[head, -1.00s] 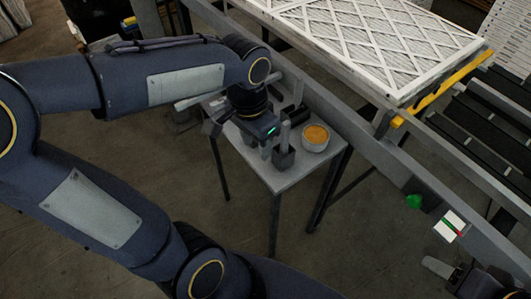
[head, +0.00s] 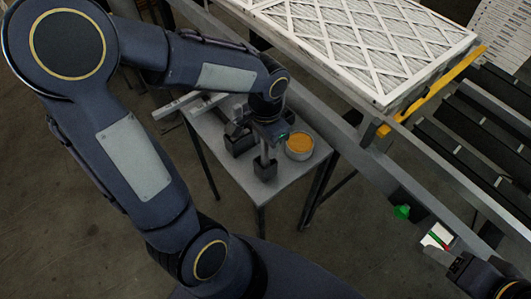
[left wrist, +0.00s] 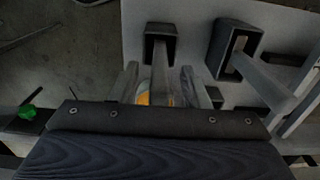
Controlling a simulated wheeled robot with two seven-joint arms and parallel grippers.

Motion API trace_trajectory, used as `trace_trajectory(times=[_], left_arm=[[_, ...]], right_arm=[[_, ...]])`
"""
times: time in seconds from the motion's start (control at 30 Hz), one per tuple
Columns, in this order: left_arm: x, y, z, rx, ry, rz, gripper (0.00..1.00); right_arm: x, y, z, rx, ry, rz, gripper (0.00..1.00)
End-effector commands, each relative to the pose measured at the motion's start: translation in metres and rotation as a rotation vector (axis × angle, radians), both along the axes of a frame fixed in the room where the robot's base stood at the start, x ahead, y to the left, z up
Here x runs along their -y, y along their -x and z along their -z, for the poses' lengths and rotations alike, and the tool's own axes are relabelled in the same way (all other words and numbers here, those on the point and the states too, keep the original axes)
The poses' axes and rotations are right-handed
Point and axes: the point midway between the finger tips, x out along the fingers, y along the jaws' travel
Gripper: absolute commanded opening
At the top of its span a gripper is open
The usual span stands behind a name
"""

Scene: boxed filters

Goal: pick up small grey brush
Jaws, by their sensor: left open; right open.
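The small grey brush (head: 265,169) stands on a small grey table, its dark block down and its pale handle pointing up. My left gripper (head: 266,148) is open just above it, at the handle. In the left wrist view the brush's dark block (left wrist: 160,42) is ahead, and its handle runs back between my two open fingers (left wrist: 160,88). I cannot tell whether either finger touches the handle. My right gripper (head: 440,256) is at the lower right of the head view, far from the brush.
A larger dark brush (head: 238,142) stands left of it, also in the left wrist view (left wrist: 238,48). A round tin with orange contents (head: 299,146) stands close on the right. The table (head: 285,172) has clear front space. A conveyor frame with a white pleated filter (head: 370,45) lies behind.

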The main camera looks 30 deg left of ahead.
Motion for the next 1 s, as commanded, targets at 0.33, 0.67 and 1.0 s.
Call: trace_trajectory(times=[0.33,0.67,1.0], left_arm=[[0.0,0.0,0.003,0.002,0.001,-0.001,0.3],[0.0,0.0,0.002,0.002,0.001,-0.001,0.0],[0.0,-0.001,-0.015,0.006,0.0,-0.001,0.0]], right_arm=[[0.0,0.0,0.0,0.0,0.0,0.0,0.55],[0.0,0.0,0.0,0.0,0.0,0.0,0.55],[0.0,0.0,0.0,0.0,0.0,0.0,0.55]])
